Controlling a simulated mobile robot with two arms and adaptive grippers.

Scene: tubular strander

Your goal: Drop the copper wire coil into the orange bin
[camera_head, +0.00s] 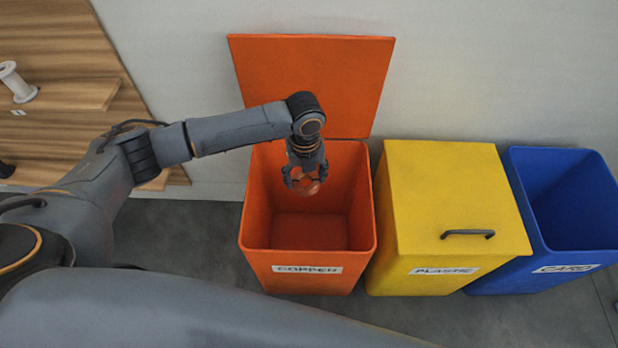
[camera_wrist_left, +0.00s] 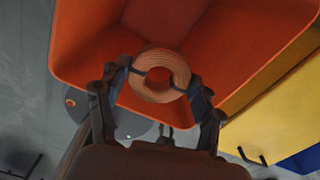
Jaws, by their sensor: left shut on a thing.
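The copper wire coil (camera_wrist_left: 160,88) is a ribbed ring with dark ties, held between the fingers of my left gripper (camera_wrist_left: 158,82) in the left wrist view. In the head view my left gripper (camera_head: 305,180) points down over the open mouth of the orange bin (camera_head: 308,276), and the coil (camera_head: 306,187) shows partly behind the fingers. The orange bin has a label reading COPPER, and its lid (camera_head: 315,80) stands raised against the wall. The bin's visible inside is empty. It also fills the upper part of the left wrist view (camera_wrist_left: 85,45). My right gripper is not in view.
A yellow bin (camera_head: 450,195) labelled PLASTIC, with its lid closed and a dark handle, stands right of the orange bin. An open blue bin (camera_head: 535,275) labelled CARD is farther right. A wooden shelf (camera_head: 75,95) with a white spool (camera_head: 17,82) is at the upper left.

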